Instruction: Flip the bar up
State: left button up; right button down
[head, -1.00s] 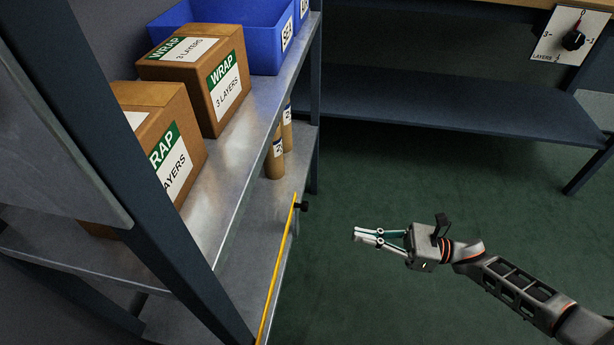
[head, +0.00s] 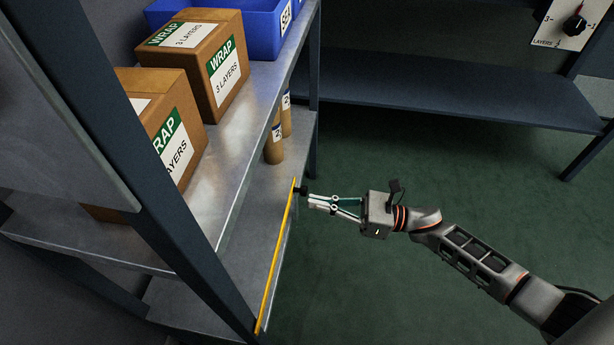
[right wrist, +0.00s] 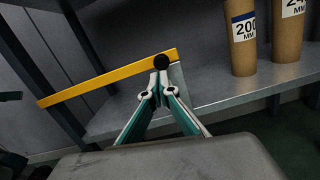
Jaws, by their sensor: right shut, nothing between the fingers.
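The yellow bar (head: 275,262) runs along the front edge of the lower shelf, with a black knob (head: 301,190) at its far end. In the right wrist view the bar (right wrist: 105,77) slants across the shelf front, and the black knob (right wrist: 161,62) sits just beyond my fingertips. My right gripper (head: 312,202) is shut and empty, its tips close beside the knob; I cannot tell whether they touch it. It also shows in the right wrist view (right wrist: 160,82). My left gripper is not in view.
The metal rack's lower shelf (head: 240,235) carries cardboard tubes (head: 273,148). The upper shelf holds WRAP boxes (head: 215,65) and a blue bin (head: 262,30). A dark rack post (head: 150,190) stands near left. Green floor (head: 400,270) is open to the right. A dial panel (head: 563,24) is at upper right.

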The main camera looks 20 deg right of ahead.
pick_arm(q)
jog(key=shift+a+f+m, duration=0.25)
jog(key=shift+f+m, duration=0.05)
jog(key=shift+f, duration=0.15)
pick_arm(e)
jog(key=shift+r, duration=0.1)
